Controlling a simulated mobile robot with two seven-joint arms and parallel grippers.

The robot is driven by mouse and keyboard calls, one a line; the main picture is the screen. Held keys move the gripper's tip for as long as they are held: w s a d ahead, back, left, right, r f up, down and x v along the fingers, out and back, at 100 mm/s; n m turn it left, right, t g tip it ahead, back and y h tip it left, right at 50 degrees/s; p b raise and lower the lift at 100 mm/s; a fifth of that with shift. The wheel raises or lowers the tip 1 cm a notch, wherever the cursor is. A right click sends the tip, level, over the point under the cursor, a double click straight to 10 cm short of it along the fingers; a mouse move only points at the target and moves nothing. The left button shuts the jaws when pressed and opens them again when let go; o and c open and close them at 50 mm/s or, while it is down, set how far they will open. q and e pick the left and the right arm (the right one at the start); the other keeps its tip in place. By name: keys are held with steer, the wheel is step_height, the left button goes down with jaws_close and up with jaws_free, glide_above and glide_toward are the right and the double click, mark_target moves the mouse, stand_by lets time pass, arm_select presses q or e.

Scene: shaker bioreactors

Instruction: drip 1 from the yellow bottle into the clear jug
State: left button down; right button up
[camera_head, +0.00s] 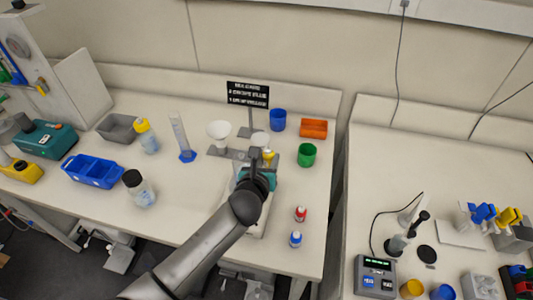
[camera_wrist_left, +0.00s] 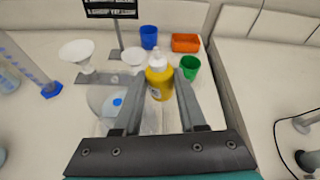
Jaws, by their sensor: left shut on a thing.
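My left gripper (camera_head: 261,160) is shut on the yellow bottle (camera_wrist_left: 158,80), which has a white cap and sits between the fingertips in the left wrist view. A little of the bottle's yellow (camera_head: 269,155) shows beside the gripper in the head view. I cannot tell how far the bottle is tilted. A clear round vessel, likely the clear jug (camera_wrist_left: 103,98), shows below and left of the fingers in the left wrist view, with a blue spot near it. In the head view my arm mostly hides that area. My right gripper is not in view.
Two white funnels (camera_head: 219,130) stand on a grey holder behind the gripper, by a black sign (camera_head: 248,94). Blue (camera_head: 278,120) and green (camera_head: 306,155) cups and an orange tray (camera_head: 313,128) are behind right. Small red-capped (camera_head: 300,214) and blue-capped (camera_head: 295,239) bottles stand front right.

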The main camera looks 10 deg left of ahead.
arm_select(q)
steer(key=shift+f, duration=0.3)
steer(key=shift+d+r+n+h, duration=0.15)
steer(key=shift+d+n+h, duration=0.25)
steer(key=shift+n+h, duration=0.45)
steer(key=shift+a+r+n+t+h+b, duration=0.2)
steer(key=shift+r+n+t+h+b, duration=0.45)
steer(key=shift+n+b, duration=1.05)
steer(key=shift+a+r+n+t+h+b, duration=0.15)
steer(key=shift+a+r+n+h+b, duration=0.2)
steer(key=shift+n+h+b, duration=1)
steer(key=shift+a+r+n+t+h+b, duration=0.1)
steer(key=shift+r+n+t+h+b, duration=0.45)
steer(key=shift+n+b, duration=1.5)
steer(key=shift+a+r+n+b, duration=0.2)
steer(key=shift+a+n+b, duration=0.35)
steer(key=shift+b, duration=0.1)
steer(key=shift+a+r+n+b, duration=0.15)
steer(key=shift+a+n+b, duration=0.25)
steer(key=shift+a+b, duration=0.15)
steer(key=shift+r, duration=0.2)
steer(key=shift+t+h, duration=0.25)
steer(key=shift+h, duration=0.05)
steer(key=shift+r+n+t+b, duration=0.15)
steer(key=shift+n+t+b, duration=0.2)
steer(key=shift+n, duration=0.45)
